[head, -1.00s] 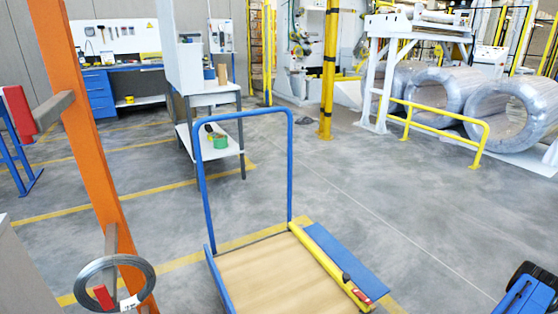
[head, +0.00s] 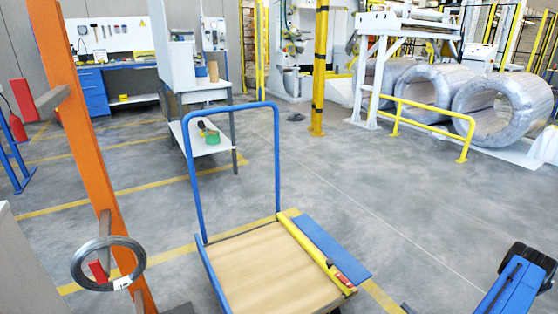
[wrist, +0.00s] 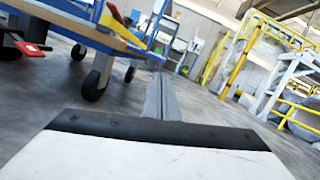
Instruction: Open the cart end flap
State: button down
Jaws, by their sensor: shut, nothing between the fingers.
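The cart (head: 262,270) stands low in the middle of the head view, with a bare wooden deck and a tall blue push handle (head: 232,108). A yellow bar (head: 308,252) with a red part at its near end runs along the deck's right edge. A flat blue panel (head: 332,246) lies just outside that bar; I cannot tell whether it is the end flap. In the wrist view my gripper (wrist: 160,85) is shut and empty, its grey fingers pointing ahead. The cart's blue edge and black wheels (wrist: 97,77) are up and left of the fingers, apart from them.
An orange post (head: 88,130) with a wire coil (head: 108,240) on its peg stands at left. A blue and black item (head: 512,288) is at lower right. A yellow rail (head: 430,112) fronts large wrapped coils (head: 500,108).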

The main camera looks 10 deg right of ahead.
jog(key=w+a+r+n+g+y, duration=0.3)
jog(key=a+r+n+g, duration=0.15)
jog(key=r, duration=0.55)
jog(key=w+a+r+n+g+y, duration=0.3)
jog(key=w+a+r+n+g, duration=0.15)
jog(key=r, duration=0.55)
jog(key=s+a+r+n+g+h, duration=0.3)
jog(key=a+r+n+g, duration=0.45)
jog(key=a+r, duration=0.75)
jog(key=s+a+r+n+g+h, duration=0.3)
jog(key=s+a+r+n+h, duration=0.25)
jog(key=s+a+r, duration=0.55)
jog(key=s+a+r+n+t+h, duration=0.2)
jog(key=s+r+n+t+h, duration=0.3)
jog(key=s+r, duration=0.5)
jog(key=s+t+h, duration=0.1)
jog(key=s+h, duration=0.1)
jog(key=s, duration=0.2)
jog(key=shift+a+r, duration=0.15)
jog(key=shift+a, duration=0.1)
jog(key=c, duration=1.9)
grip_release()
jog(key=shift+r+h, duration=0.1)
jog(key=shift+h, duration=0.15)
